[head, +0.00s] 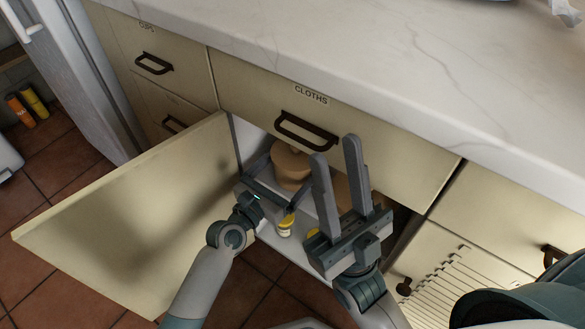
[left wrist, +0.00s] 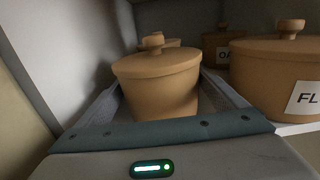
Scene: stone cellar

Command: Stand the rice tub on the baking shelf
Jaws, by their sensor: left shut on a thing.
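A round tan tub (head: 291,166) with a knobbed lid is inside the open cupboard under the counter. In the left wrist view the same tub (left wrist: 158,82) stands upright between the two fingers of my left gripper (head: 284,172). The gripper is shut on it. No label shows on its visible side, so I cannot tell whether it is the rice tub. My right gripper (head: 337,150) is open and empty, in front of the cupboard with its fingers pointing up. No baking shelf label is in view.
A tan tub marked "FL" (left wrist: 285,78) stands close at the right, with a labelled tub (left wrist: 222,46) behind. The open cupboard door (head: 130,215) is at the left. A yellow jar (head: 285,226) is at the cupboard's front. The CLOTHS drawer (head: 345,125) is above; the marble counter (head: 400,60) looks clear nearby.

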